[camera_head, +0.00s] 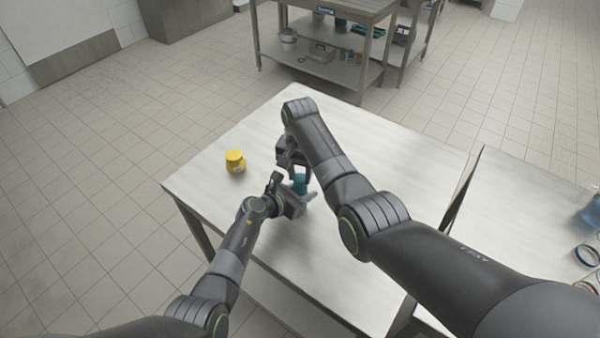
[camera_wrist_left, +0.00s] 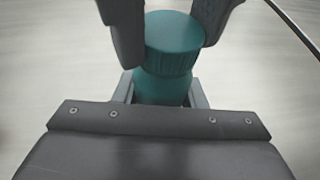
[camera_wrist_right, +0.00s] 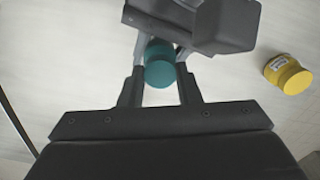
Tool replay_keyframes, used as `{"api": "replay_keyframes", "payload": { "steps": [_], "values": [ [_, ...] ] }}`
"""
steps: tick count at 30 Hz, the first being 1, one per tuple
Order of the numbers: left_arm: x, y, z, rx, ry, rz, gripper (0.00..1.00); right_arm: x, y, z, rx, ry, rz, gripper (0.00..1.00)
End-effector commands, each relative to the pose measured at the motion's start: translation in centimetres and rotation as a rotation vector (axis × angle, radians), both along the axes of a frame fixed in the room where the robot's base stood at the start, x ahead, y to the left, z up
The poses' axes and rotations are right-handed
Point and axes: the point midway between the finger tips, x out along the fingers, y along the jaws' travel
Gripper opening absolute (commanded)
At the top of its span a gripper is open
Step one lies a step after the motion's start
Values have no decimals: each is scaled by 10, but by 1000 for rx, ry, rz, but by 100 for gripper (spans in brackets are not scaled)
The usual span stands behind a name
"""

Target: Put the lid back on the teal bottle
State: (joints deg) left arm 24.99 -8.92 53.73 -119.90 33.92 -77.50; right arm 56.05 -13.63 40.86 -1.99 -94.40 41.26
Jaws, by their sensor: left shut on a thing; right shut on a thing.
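The teal bottle (camera_wrist_left: 162,90) stands between the fingers of my left gripper (camera_wrist_left: 163,85), which is shut on its body. The teal ribbed lid (camera_wrist_left: 174,48) is right above the bottle's top, between the dark fingers of my right gripper (camera_wrist_right: 160,62). The lid also shows in the right wrist view (camera_wrist_right: 160,73). The lid looks slightly offset from the bottle; I cannot tell whether it is seated or just above.
A yellow jar (camera_head: 235,162) stands on the pale table (camera_head: 400,150) to the left of my grippers; it also shows in the right wrist view (camera_wrist_right: 288,74). The table's back and right are clear. A second table (camera_head: 520,210) at right holds a blue container (camera_head: 592,212) and rings.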

Motion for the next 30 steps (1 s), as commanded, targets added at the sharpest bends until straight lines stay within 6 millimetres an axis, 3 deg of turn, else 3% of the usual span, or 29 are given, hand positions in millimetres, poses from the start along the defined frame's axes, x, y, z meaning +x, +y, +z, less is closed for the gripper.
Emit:
{"api": "replay_keyframes", "payload": {
  "steps": [5,6,11,22,30],
  "values": [
    [0,0,0,0,0,0,0,0,0,0,0,-1,-16,3],
    [0,0,0,0,0,0,0,0,0,0,0,-1,-15,35],
    [0,0,0,0,0,0,0,0,0,0,0,-1,-14,56],
    [0,0,0,0,0,0,0,1,0,7,0,-2,-13,56],
    [0,0,0,0,0,0,0,1,0,57,2,-5,-13,56]
  ]
}}
